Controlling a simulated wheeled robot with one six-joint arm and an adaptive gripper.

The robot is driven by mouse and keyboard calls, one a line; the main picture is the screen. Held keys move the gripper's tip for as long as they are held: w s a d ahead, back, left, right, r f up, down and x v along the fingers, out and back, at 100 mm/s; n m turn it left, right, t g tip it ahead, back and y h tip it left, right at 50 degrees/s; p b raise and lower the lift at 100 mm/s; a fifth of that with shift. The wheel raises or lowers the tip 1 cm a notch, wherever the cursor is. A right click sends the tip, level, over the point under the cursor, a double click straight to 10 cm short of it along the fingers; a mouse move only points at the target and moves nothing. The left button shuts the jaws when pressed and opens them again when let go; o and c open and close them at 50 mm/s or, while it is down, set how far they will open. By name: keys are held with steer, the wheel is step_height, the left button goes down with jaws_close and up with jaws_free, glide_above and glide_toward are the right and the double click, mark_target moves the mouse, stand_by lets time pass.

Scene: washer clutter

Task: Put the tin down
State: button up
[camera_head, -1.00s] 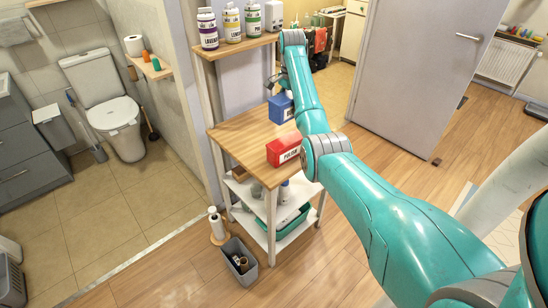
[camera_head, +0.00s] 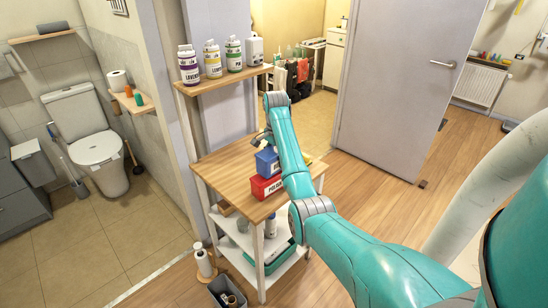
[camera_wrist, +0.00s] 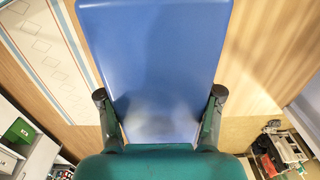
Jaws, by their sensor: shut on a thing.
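A blue tin (camera_head: 268,160) is held in my gripper (camera_wrist: 160,94). In the wrist view the blue tin (camera_wrist: 155,50) fills the middle, with one dark finger at each side. In the head view it shows over the wooden top of the small table (camera_head: 218,174), just behind a red tin (camera_head: 265,187) with a white label. I cannot tell whether the blue tin touches the tabletop or the red tin. My arm hides part of both tins and most of the gripper in the head view.
A small yellow thing (camera_head: 306,158) shows behind my arm on the table's right. Several labelled bottles (camera_head: 212,59) stand on the raised shelf (camera_head: 222,80) at the back. The table's left part is bare. A grey bin (camera_head: 228,292) stands on the floor.

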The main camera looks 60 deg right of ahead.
steer(key=shift+f, duration=0.4)
steer(key=shift+f, duration=0.15)
steer(key=o, duration=1.6)
